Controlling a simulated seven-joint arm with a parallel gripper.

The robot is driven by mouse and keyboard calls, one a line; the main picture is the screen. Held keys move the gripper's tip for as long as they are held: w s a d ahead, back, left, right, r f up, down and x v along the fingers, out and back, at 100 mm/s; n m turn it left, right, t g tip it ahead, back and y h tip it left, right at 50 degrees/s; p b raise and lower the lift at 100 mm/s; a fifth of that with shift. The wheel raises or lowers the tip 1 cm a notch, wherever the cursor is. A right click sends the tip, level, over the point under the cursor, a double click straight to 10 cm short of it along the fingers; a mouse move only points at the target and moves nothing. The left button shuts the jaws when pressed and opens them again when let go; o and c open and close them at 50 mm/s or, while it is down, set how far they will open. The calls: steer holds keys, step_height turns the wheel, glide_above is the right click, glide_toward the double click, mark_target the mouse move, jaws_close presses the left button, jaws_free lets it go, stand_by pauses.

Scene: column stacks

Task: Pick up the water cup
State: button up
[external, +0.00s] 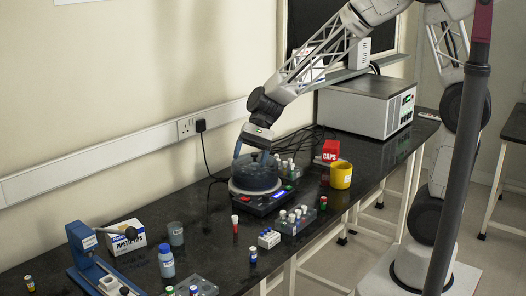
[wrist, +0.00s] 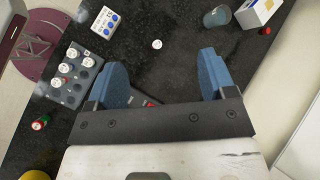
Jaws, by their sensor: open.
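Two cups show, and I cannot tell for sure which is the water cup. A small blue-grey cup (external: 176,234) stands upright on the black bench at left of centre; it also shows at the top of the wrist view (wrist: 217,17). A yellow mug (external: 341,176) stands at the bench's right edge; only a sliver shows in the wrist view's bottom left corner. My gripper (external: 251,160) has blue fingers spread apart, with nothing seen between them (wrist: 160,65). It is over the dark round vessel (external: 254,178), apart from both cups.
The vessel sits on a black device (external: 268,203). A tube rack (external: 298,218), a small white vial block (external: 268,238) and a red CAPS box (external: 330,151) are nearby. A white tips box (external: 125,236), blue-capped bottle (external: 166,262) and blue press (external: 85,255) stand left.

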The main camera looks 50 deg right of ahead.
steer(key=w+a+f+m+y, duration=0.3)
steer(key=w+a+f+m, duration=0.1)
steer(key=w+a+f, duration=0.45)
steer(key=m+y, duration=0.2)
steer(key=m, duration=0.2)
glide_toward(181, 222)
steer(key=x, duration=0.4)
steer(key=shift+w+a+f, duration=0.15)
steer(key=shift+w+f, duration=0.05)
steer(key=shift+f, duration=0.2)
steer(key=shift+x, duration=1.3)
steer(key=shift+x, duration=2.6)
steer(key=shift+s, duration=0.1)
steer(key=shift+r, duration=0.1)
